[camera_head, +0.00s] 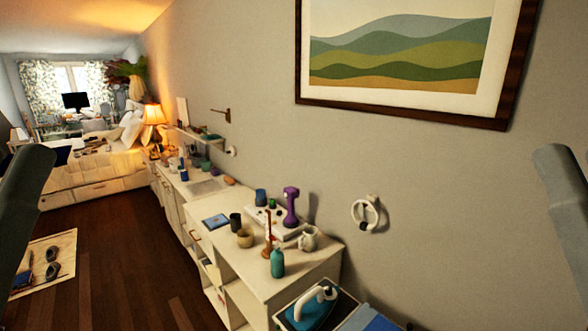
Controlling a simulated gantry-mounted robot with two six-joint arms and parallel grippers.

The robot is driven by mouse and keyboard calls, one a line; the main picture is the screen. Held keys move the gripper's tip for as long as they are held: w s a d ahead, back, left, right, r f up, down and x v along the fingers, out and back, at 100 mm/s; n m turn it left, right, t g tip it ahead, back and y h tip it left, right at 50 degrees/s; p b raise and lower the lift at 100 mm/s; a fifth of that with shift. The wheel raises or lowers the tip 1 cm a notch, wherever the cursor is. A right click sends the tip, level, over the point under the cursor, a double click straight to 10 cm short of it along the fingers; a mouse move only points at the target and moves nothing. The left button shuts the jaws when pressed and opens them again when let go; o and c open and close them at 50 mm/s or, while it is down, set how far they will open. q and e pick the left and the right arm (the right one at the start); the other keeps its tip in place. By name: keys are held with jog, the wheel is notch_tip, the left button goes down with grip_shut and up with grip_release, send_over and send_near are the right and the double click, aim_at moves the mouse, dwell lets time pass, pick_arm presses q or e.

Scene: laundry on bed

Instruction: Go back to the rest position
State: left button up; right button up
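Parts of my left arm show at the left edge and parts of my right arm at the right edge of the head view. Neither gripper's fingers are in the picture, so I cannot see whether they hold anything. The bed (88,173) stands far off at the back left, with white bedding, pillows and several small dark items on it. No laundry can be made out clearly at this distance.
A long white cabinet (290,277) runs along the right wall, holding cups, a purple dumbbell (291,207) and a teal bottle (278,262). A rug (42,262) with shoes lies left. The dark wood floor (115,262) between is clear.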

pick_arm(q)
notch_tip(320, 180, up, 15)
jog(key=p, duration=1.1)
pick_arm(e)
notch_tip(320, 180, up, 15)
